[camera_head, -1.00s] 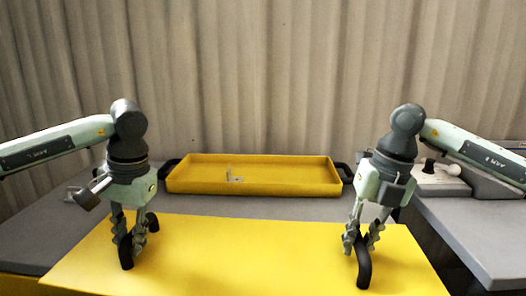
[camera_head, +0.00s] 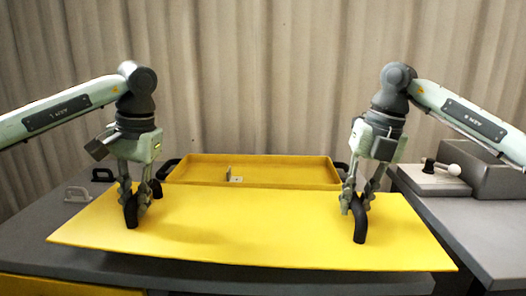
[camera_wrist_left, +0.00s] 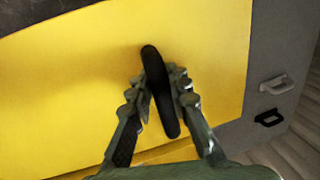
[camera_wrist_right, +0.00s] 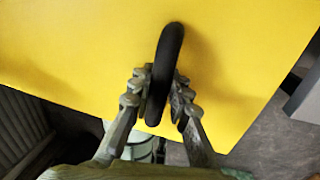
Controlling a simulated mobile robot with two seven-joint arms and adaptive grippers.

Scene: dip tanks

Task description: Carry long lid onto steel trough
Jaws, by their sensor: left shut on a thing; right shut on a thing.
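The long yellow lid (camera_head: 245,225) is a flat panel with a black handle near each end, held in front of the trough. My left gripper (camera_head: 134,200) is shut on the lid's left black handle (camera_wrist_left: 158,88). My right gripper (camera_head: 360,205) is shut on the right black handle (camera_wrist_right: 166,70). The trough (camera_head: 255,180) behind the lid is a yellow open box with dark end handles. A small pale bracket-like piece (camera_head: 232,177) shows inside it. The lid hides the trough's lower front.
A grey and a black pull handle (camera_head: 77,194) sit on the grey worktop at left. At right a grey bench (camera_head: 470,225) bears a pale box with a black knob and a white knob (camera_head: 436,178). A pleated curtain hangs behind.

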